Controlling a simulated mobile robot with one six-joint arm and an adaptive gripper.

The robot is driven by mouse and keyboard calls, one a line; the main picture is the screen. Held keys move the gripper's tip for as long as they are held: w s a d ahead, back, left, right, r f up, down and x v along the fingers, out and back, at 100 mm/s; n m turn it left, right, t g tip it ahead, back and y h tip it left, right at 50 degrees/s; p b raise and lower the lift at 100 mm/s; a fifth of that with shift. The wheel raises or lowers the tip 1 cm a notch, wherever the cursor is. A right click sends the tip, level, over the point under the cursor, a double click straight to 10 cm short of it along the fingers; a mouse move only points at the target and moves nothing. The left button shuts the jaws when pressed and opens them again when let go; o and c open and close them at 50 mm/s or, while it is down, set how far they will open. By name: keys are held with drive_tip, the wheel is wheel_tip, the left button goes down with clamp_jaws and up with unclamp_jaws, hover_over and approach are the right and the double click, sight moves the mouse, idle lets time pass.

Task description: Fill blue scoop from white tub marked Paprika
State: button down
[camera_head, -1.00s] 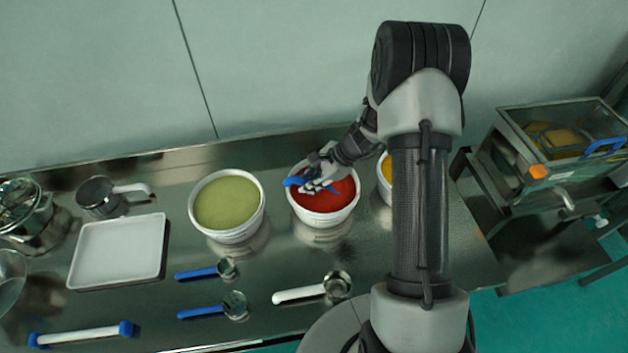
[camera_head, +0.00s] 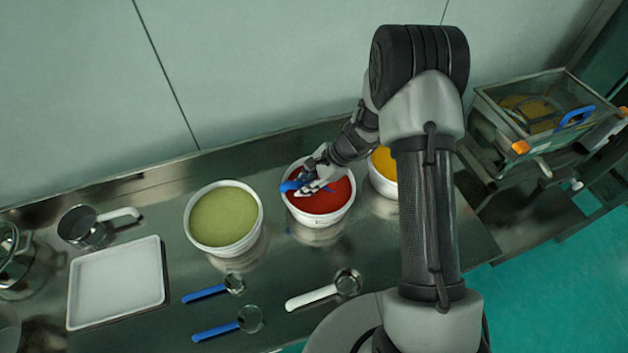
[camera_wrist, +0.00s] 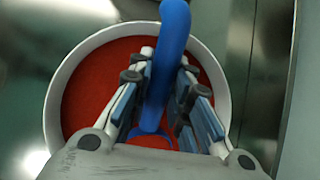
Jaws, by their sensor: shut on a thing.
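A white tub (camera_head: 318,220) full of red powder stands on the steel bench; its marking is too small to read. My gripper (camera_head: 306,184) is over this tub, shut on the blue scoop (camera_head: 291,185). In the wrist view the blue scoop's handle (camera_wrist: 172,40) runs between the fingers of my gripper (camera_wrist: 160,100). A blue rim shows low between the fingers, against the red powder. Most of the scoop's bowl is hidden, so I cannot tell how much powder is in it. The tub (camera_wrist: 52,110) surrounds the fingers in the wrist view.
A tub of green powder (camera_head: 223,216) stands left, and a tub of yellow powder (camera_head: 384,165) right, partly behind my arm. Scoops with blue handles (camera_head: 206,293) and a white handle (camera_head: 312,297) lie in front. A white tray (camera_head: 116,282) and sieve machine (camera_head: 545,120) flank them.

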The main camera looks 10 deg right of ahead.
sight(296, 182)
drive_tip(key=shift+r, duration=0.1)
drive_tip(key=shift+s+a+r+h+p, duration=0.15)
drive_tip(key=shift+a+r+h+p, duration=0.3)
drive_tip(key=shift+p, duration=0.6)
drive_tip(key=a+r+h+p, duration=0.1)
drive_tip(key=p, duration=0.2)
drive_tip(key=shift+s+h, duration=0.1)
drive_tip(key=shift+h, duration=0.25)
drive_tip(key=r+h+p, duration=0.1)
drive_tip(key=p, duration=0.2)
drive_tip(key=shift+s+a+r+t+p, duration=0.1)
drive_tip(key=shift+a+t+p, duration=0.1)
drive_tip(key=shift+t+p, duration=0.15)
drive_tip(key=shift+r+h+p, duration=0.15)
drive_tip(key=shift+h+p, duration=0.15)
drive_tip(key=shift+p, duration=0.35)
drive_tip(key=p, duration=0.2)
drive_tip(key=shift+a+r+h+p, duration=0.2)
drive_tip(key=shift+r+h+p, duration=0.1)
drive_tip(key=shift+r, duration=0.05)
drive_tip(key=shift+r+n+p, duration=0.1)
drive_tip(key=shift+n+p, duration=0.2)
drive_tip(key=shift+p, duration=0.7)
drive_tip(key=p, duration=0.2)
drive_tip(key=r+h+p, duration=0.1)
drive_tip(key=p, duration=0.2)
drive_tip(key=shift+a+t, duration=0.25)
